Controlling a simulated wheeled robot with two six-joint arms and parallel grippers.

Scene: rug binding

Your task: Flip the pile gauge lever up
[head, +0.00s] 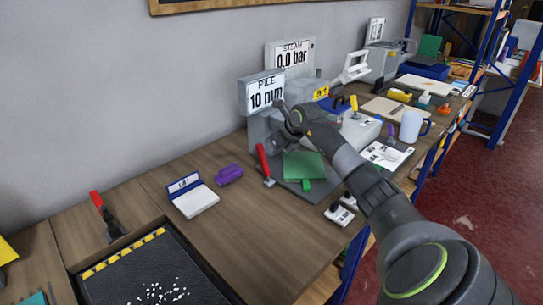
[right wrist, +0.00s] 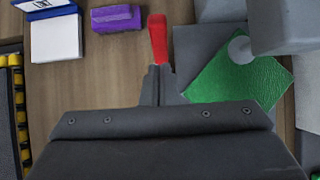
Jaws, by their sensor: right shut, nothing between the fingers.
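The pile gauge (head: 262,95) stands against the wall, and its display reads 10 mm. A lever with a red handle (head: 263,160) shows at the gauge's left front. Its red handle also shows at the top middle of the right wrist view (right wrist: 158,40). My right gripper (head: 274,143) is beside the gauge, close to the lever. In the right wrist view its shut fingers (right wrist: 157,72) line up with the red handle; I cannot tell whether they touch it. A green piece (head: 303,165) lies on the gauge's grey base. My left gripper is not in view.
A purple block (head: 229,174) and a white labelled box (head: 192,195) are on the bench to the left. A red-handled tool (head: 103,214) and a black tray (head: 150,275) lie farther left. A steam unit (head: 291,58) and a white mug (head: 412,126) stand to the right.

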